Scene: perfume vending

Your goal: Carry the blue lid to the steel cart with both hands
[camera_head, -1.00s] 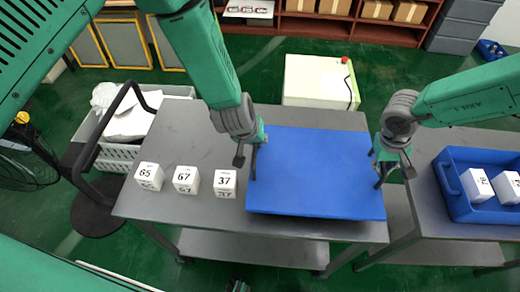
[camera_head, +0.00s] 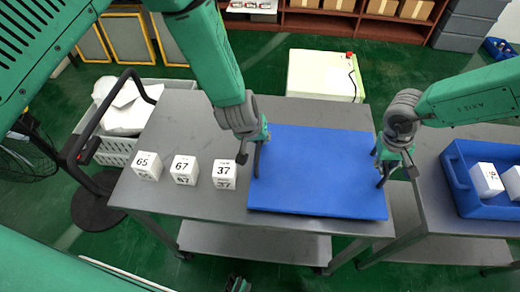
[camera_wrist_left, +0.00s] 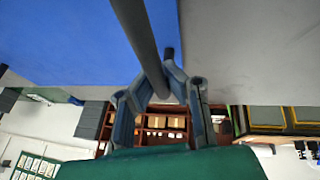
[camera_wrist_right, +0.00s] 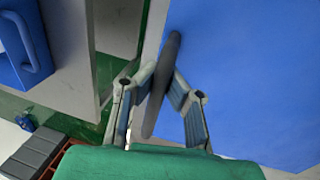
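The blue lid (camera_head: 320,172) is flat and level over the right part of the steel cart (camera_head: 180,130) in the head view. How high it is above the top cannot be told. My left gripper (camera_head: 250,160) is shut on its left edge. My right gripper (camera_head: 390,168) is shut on its right edge. The lid also fills the upper left of the left wrist view (camera_wrist_left: 60,40) and the right side of the right wrist view (camera_wrist_right: 255,80). The fingers cover parts of both edges.
White numbered cubes, 65 (camera_head: 147,166), 67 (camera_head: 184,169) and 37 (camera_head: 224,174), stand on the cart left of the lid. A blue crate (camera_head: 455,185) holding white cubes stands on a table at right. A white box (camera_head: 318,75) stands behind.

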